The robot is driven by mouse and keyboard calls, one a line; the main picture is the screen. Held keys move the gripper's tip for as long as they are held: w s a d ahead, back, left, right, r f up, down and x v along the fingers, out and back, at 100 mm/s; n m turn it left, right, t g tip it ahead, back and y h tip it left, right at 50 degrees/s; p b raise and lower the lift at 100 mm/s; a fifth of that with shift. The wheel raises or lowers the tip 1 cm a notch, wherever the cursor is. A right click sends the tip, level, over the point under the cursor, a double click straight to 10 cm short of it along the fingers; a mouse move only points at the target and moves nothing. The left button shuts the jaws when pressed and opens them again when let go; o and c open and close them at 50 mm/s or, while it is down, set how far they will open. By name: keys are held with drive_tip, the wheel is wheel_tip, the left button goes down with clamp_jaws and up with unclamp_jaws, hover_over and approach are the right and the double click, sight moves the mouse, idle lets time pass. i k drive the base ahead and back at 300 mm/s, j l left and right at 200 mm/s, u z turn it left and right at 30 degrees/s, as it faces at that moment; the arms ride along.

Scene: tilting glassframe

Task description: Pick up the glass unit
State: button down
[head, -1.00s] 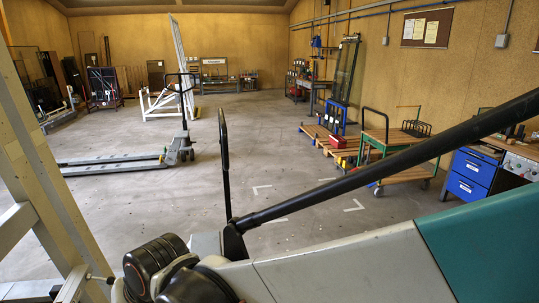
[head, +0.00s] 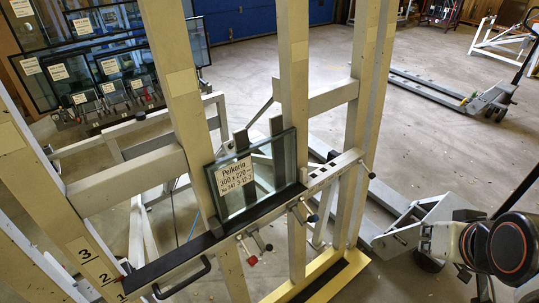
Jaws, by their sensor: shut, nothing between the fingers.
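The glass unit (head: 283,163) is a small dark-edged pane with a paper label reading roughly "300 x 220". It stands on the dark lower ledge (head: 220,236) of a pale upright frame and leans back against the frame's posts. Nothing holds it from the front. My arm shows at the right edge as black round joints with an orange ring, well apart from the glass. My gripper's fingers are not in this view.
The frame's posts (head: 297,90) rise around the glass. Small clamps with red and blue knobs and a black handle (head: 182,279) stick out below the ledge. More labelled panes (head: 100,60) stand at the back left. A pallet truck (head: 450,92) stands at upper right on open floor.

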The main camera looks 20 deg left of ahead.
sight(238, 182)
drive_tip(key=i+u, duration=0.3)
drive_tip(key=u, duration=0.2)
drive_tip(key=i+u, duration=0.3)
drive_tip(key=u, duration=0.2)
